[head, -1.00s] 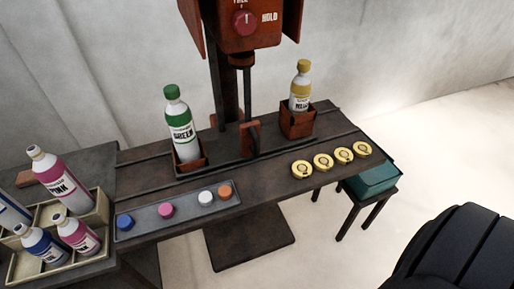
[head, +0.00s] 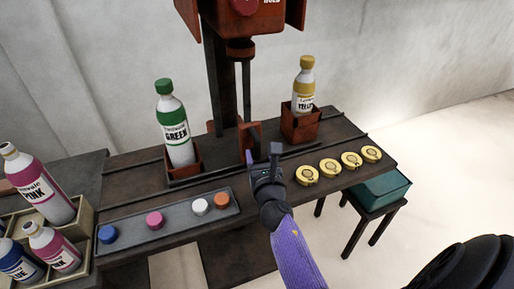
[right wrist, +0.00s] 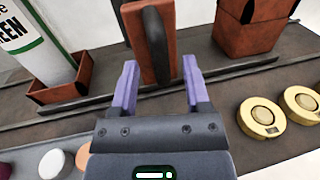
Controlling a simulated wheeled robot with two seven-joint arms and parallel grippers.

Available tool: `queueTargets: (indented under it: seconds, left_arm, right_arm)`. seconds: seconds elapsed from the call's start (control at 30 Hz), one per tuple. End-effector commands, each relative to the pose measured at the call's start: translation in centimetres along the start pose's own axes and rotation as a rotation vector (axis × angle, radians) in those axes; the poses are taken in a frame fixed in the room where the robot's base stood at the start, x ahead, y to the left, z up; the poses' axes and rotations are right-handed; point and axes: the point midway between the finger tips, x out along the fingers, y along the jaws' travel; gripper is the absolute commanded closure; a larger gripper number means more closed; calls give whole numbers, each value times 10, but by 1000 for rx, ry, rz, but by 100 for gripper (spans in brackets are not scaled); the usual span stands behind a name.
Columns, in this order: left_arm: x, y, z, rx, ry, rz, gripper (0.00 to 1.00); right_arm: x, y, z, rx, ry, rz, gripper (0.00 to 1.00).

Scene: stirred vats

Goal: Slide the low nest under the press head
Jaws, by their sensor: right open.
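The low nest (head: 197,163) is a shallow rust-red box on the left of the sliding carriage, holding an upright green-capped bottle (head: 174,130). It also shows in the right wrist view (right wrist: 85,82). A taller rust-red nest (head: 300,126) on the right holds a yellow-capped bottle (head: 303,88). Between them stands a red upright plate with a dark handle (right wrist: 156,45). The press head (head: 240,48) hangs above the middle, between the two nests. My right gripper (head: 263,154) is open and empty in front of the handle, its fingers to either side of it in the wrist view (right wrist: 160,75). My left gripper is out of view.
A grey tray (head: 180,222) with several coloured caps lies at the front left. Several yellow discs (head: 329,168) lie along the front right edge.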

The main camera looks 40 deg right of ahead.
Motion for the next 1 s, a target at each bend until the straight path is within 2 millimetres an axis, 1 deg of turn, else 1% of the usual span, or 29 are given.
queueTargets:
  seconds: [0.03, 0.1, 0.2, 0.3, 0.5, 0.53, 0.57, 0.6, 0.67, 0.7, 0.77, 0.8, 1.0]
  left_arm:
    - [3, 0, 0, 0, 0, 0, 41]
    - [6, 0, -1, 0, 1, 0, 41]
    - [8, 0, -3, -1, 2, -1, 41]
    - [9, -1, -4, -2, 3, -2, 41]
    - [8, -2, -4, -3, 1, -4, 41]
    - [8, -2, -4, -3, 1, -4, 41]
    - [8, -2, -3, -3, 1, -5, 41]
    - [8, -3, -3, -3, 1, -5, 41]
    - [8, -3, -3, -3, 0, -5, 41]
    - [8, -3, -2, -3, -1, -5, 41]
    - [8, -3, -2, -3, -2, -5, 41]
    - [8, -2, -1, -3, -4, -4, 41]
    - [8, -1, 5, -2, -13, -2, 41]
  right_arm:
    - [10, 0, -2, 1, -1, -1, 40]
    - [21, 0, -2, 2, 0, 0, 40]
    - [31, 0, -2, 1, 1, 1, 40]
    - [35, 0, -1, 3, 2, 1, 40]
    - [36, 0, -1, 4, 2, 1, 40]
    - [36, 0, -1, 4, 2, 1, 42]
    - [36, 0, -1, 4, 2, 1, 48]
    - [36, 0, -1, 4, 2, 1, 57]
    - [36, 0, -1, 4, 2, 1, 69]
    - [35, 0, -1, 4, 2, 1, 78]
    - [35, 0, -1, 4, 2, 1, 91]
    - [35, 0, -1, 4, 2, 1, 99]
    - [35, 0, -1, 4, 3, 1, 100]
